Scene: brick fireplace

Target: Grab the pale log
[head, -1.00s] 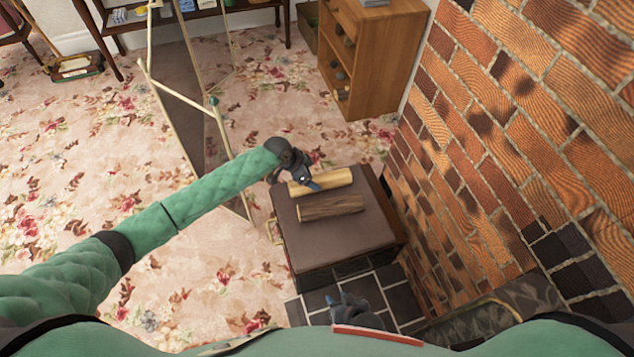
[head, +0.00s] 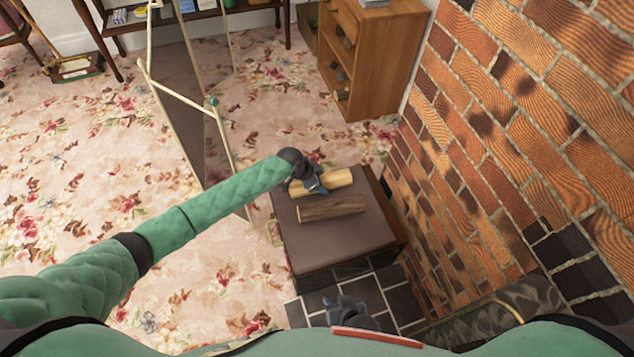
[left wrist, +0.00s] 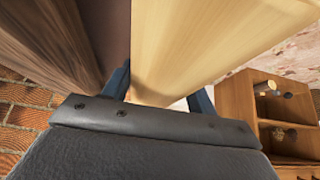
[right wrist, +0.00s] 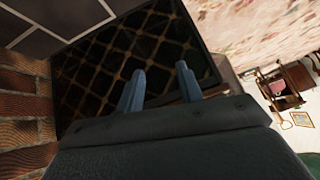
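The pale log (head: 338,180) lies on the brown padded top of a chest (head: 350,240), behind a dark brown log (head: 332,207). My left gripper (head: 316,188) is at the pale log's left half. In the left wrist view, the pale log (left wrist: 185,45) runs between the two spread fingers (left wrist: 160,92). One finger is in the gap beside the dark log, the other on the far side; firm contact cannot be seen. My right gripper (head: 352,310) is low in front of the chest. In the right wrist view its fingers (right wrist: 162,85) are apart and empty.
A brick wall (head: 520,130) rises close on the right of the chest. A wooden shelf cabinet (head: 385,60) stands behind it. A folding frame screen (head: 195,110) stands at the back left. Flowered carpet (head: 80,170) is open on the left.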

